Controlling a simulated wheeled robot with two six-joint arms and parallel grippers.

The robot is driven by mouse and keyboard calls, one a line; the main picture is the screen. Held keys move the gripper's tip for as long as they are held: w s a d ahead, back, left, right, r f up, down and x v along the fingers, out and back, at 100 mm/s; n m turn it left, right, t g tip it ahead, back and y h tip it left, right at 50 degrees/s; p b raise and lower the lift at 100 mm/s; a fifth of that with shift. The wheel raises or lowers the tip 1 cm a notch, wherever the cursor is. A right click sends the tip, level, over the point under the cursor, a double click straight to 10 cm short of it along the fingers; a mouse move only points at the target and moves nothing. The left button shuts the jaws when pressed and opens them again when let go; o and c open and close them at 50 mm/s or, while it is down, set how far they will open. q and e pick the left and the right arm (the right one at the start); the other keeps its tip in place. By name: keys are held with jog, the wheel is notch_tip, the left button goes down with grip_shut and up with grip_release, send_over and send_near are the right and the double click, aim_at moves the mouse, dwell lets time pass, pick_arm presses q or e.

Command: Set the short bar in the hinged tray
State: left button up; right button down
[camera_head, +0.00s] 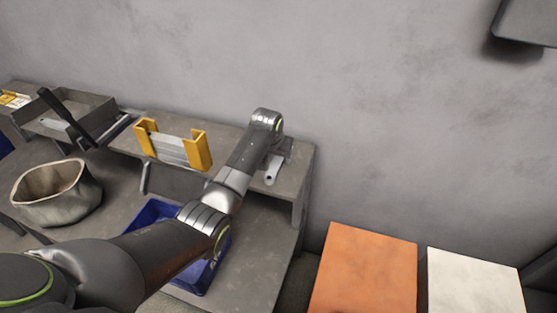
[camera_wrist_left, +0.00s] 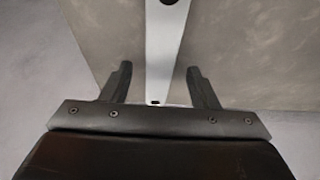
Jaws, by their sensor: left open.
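The short bar (camera_head: 271,171), a pale metal strip with a hole near one end, lies on the right end of the raised shelf. It also shows in the left wrist view (camera_wrist_left: 163,45), running between my fingers. My left gripper (camera_wrist_left: 159,70) is open, one finger on each side of the bar, with gaps on both sides. In the head view it is mostly hidden behind my own arm. A grey tray (camera_head: 97,108) with a dark upright flap tilted across it, apparently the hinged tray, stands on the shelf at the left. My right gripper is not in view.
A yellow-ended holder with grey metal pieces (camera_head: 172,146) stands on the shelf (camera_head: 298,172) between tray and bar. Below are a blue bin (camera_head: 152,212), partly behind my arm, and a round pot (camera_head: 58,208). Orange (camera_head: 365,265) and white (camera_head: 470,280) blocks stand at lower right.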

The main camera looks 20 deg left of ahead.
pick_arm(q)
jog(key=shift+w+f, duration=0.2)
jog(key=shift+f, duration=0.35)
jog(key=shift+c, duration=0.2)
jog(key=shift+r, duration=0.1)
grip_shut()
